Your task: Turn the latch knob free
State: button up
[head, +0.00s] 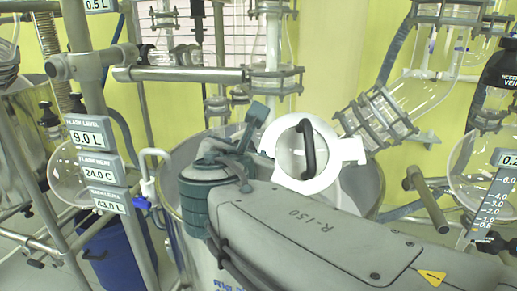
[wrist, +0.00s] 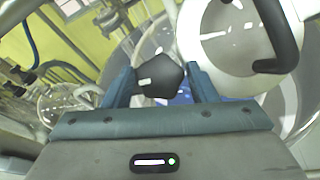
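The latch knob is a black, faceted knob with a small pale mark; it shows in the wrist view (wrist: 160,80). My gripper (wrist: 160,75) has its two teal fingers on either side of the knob, and the knob fills the gap between them. In the head view my gripper (head: 252,118) is beside the left edge of a white round hatch cover (head: 328,176) with a black bar handle (head: 308,148). The knob cannot be made out in the head view. The cover and its handle also fill the upper right of the wrist view.
A steel vessel (head: 172,215) stands under the cover. Glass tubing with grey clamps (head: 385,118) rises at the right. A steel post with display labels (head: 93,135) and a blue bin (head: 105,255) are at the left. A steel pipe (head: 185,75) crosses behind my gripper.

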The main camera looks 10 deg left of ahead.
jog(key=shift+o, duration=0.9)
jog(key=v, duration=1.4)
jog(key=shift+b, duration=0.35)
jog(key=shift+w+f, duration=0.1)
